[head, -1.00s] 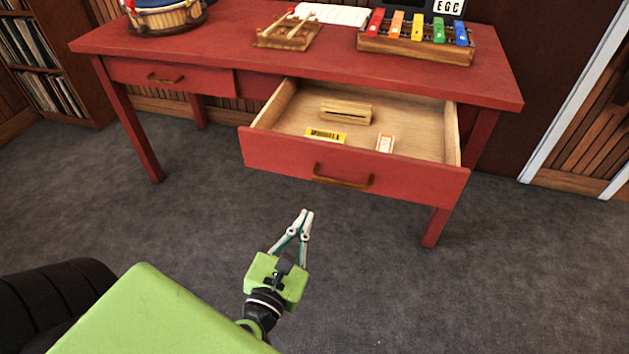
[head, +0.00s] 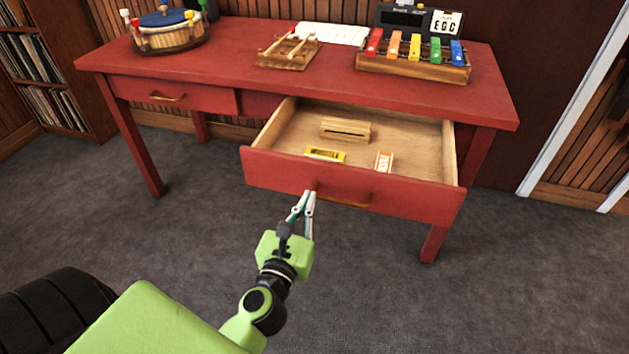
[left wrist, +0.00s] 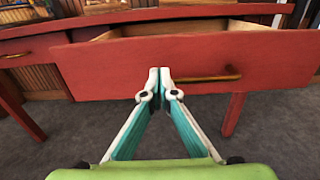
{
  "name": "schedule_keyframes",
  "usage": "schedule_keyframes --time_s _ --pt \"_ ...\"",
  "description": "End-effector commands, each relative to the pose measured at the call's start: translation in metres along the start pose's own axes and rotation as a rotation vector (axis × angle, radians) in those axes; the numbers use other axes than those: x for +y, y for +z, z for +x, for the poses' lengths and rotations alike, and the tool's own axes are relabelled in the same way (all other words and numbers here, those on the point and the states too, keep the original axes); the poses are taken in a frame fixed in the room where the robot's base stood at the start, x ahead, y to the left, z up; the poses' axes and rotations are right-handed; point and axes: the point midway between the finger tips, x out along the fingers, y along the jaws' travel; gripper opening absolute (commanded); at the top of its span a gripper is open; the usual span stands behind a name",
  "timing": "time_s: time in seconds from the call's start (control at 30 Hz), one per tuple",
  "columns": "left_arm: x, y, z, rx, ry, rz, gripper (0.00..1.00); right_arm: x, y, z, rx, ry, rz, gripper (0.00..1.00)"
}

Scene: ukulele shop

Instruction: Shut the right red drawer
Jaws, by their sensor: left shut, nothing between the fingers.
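The right red drawer (head: 400,203) of the red table stands pulled out, with its wooden inside showing. It holds a slotted wooden block (head: 345,130), a yellow box (head: 325,155) and a small orange-and-white box (head: 384,161). Its brown handle (head: 345,200) is on the front; the handle also shows in the left wrist view (left wrist: 205,78). My left gripper (head: 309,194) is shut and empty, its tips at the drawer front by the handle's left end. In the left wrist view the fingertips (left wrist: 160,72) overlap the front; I cannot tell whether they touch it. My right gripper is not in view.
The left drawer (head: 172,94) is shut. On the red tabletop (head: 230,60) are a drum (head: 168,36), a wooden stand with mallets (head: 288,52), paper and a colourful xylophone (head: 414,62). The carpet before the table is clear. Record shelves stand at the far left.

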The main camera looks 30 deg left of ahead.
Motion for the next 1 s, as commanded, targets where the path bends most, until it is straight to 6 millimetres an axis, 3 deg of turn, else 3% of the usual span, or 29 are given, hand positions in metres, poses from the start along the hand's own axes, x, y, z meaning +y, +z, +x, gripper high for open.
schedule_keyframes --time_s 0.1,0.33,1.0 --pt "0.000 0.002 0.023 -0.003 0.000 0.003 0.00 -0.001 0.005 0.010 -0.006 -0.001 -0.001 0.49" --pt "0.000 0.000 0.050 0.000 0.000 0.002 0.00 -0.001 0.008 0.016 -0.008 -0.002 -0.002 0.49" --pt "0.000 0.001 0.065 0.000 0.000 0.002 0.00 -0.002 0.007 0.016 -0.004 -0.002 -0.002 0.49"
